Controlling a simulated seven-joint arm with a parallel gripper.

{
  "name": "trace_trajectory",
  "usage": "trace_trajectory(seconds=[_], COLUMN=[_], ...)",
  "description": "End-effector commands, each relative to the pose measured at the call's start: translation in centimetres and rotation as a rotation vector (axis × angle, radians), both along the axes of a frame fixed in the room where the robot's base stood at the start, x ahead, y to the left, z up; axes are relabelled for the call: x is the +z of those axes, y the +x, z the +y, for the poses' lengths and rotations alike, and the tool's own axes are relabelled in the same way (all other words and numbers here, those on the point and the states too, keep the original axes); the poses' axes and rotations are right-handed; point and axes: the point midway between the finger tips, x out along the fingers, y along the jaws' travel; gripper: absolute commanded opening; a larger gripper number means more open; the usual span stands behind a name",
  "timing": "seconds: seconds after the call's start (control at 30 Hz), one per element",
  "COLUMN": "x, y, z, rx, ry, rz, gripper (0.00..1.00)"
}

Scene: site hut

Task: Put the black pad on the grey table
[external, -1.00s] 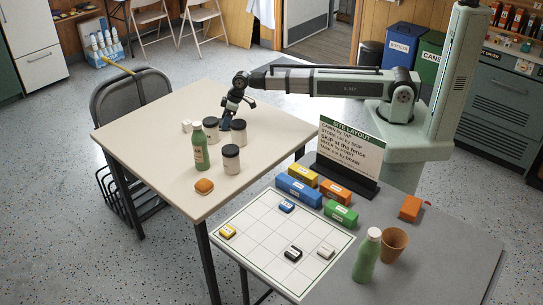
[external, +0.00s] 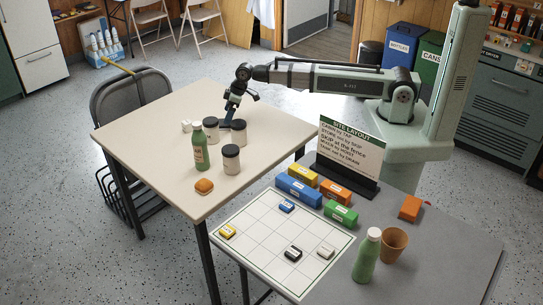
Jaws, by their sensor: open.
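My gripper (external: 229,122) points down over the cream table (external: 146,131), close among white jars with black lids. Its fingertips are small and partly covered by the jars. A dark bluish patch shows at the tips, and I cannot tell whether it is a finger or a separate thing. I cannot clearly make out a black pad on the cream table.
Jars (external: 211,131) (external: 239,131) (external: 231,158), a green bottle (external: 200,148) and a bun (external: 204,186) stand on the cream table. The grid board (external: 262,239), coloured blocks, a sign (external: 350,147), another green bottle (external: 367,255) and a brown cup (external: 393,244) occupy the grey table. Its right front is clear.

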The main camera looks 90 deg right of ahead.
Motion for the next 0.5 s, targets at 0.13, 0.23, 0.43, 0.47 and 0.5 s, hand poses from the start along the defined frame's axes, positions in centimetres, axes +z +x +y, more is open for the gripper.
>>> trace_trajectory(seconds=[0.13,0.23,0.43,0.47,0.5], x=[2.4,3.7,6.0,6.3,6.5], y=[-1.1,-1.6,-2.5,-2.6,-2.8], z=[0.0,0.0,0.0,0.0,0.0], rx=[0.000,0.000,0.000,0.000,0.000], ry=[-0.001,-0.001,-0.001,0.000,0.000], rz=[-0.002,-0.002,-0.002,-0.001,0.000], gripper=[1.00,1.00,1.00,1.00,1.00])
